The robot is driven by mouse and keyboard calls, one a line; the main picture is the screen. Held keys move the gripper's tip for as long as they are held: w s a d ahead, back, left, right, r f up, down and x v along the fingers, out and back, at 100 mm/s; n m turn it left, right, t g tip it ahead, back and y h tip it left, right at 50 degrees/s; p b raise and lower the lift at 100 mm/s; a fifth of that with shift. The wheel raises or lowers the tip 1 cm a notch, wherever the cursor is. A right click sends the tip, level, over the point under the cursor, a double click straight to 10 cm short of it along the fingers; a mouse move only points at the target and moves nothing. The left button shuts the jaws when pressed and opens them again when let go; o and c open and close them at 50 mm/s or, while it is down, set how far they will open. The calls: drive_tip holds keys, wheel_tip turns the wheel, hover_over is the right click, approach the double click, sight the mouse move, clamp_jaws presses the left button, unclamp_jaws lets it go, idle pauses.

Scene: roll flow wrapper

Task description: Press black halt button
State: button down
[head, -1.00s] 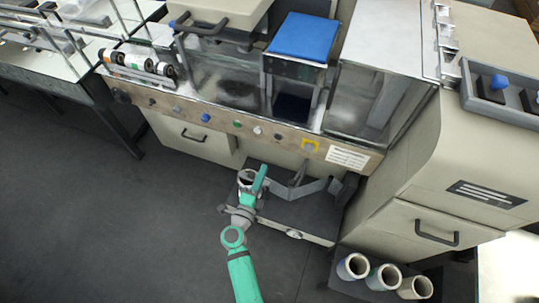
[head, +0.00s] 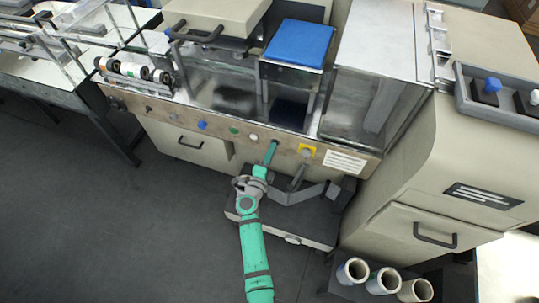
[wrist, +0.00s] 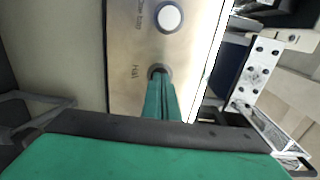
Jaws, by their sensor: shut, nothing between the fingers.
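The black halt button (wrist: 159,69) shows in the wrist view as a dark round shape in a ring on the metal panel, beside the label "Halt". My gripper (wrist: 163,82) is shut and empty, its green fingertips overlapping the button's lower part. I cannot tell whether the tips touch it or how far it is pushed in. In the head view my gripper (head: 272,147) reaches up to the front panel (head: 225,140), just right of the white button (head: 252,137), and hides the halt button.
Left of the white button are a green button (head: 233,129) and a blue button (head: 202,124). A button on a yellow plate (head: 306,151) lies to the right. A grey ledge (head: 310,225) juts out below the panel. Several rolls stand at lower right, and open floor lies left.

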drive_tip(key=shift+w, duration=0.1)
drive_tip(key=shift+w+d+r, duration=0.2)
drive_tip(key=shift+w+d, duration=0.2)
drive_tip(key=shift+w, duration=0.35)
drive_tip(key=shift+d, duration=0.1)
drive_tip(key=v, duration=1.4)
drive_tip(key=shift+s+a+f, duration=0.2)
drive_tip(key=shift+s+a, duration=0.1)
drive_tip(key=shift+a, duration=0.05)
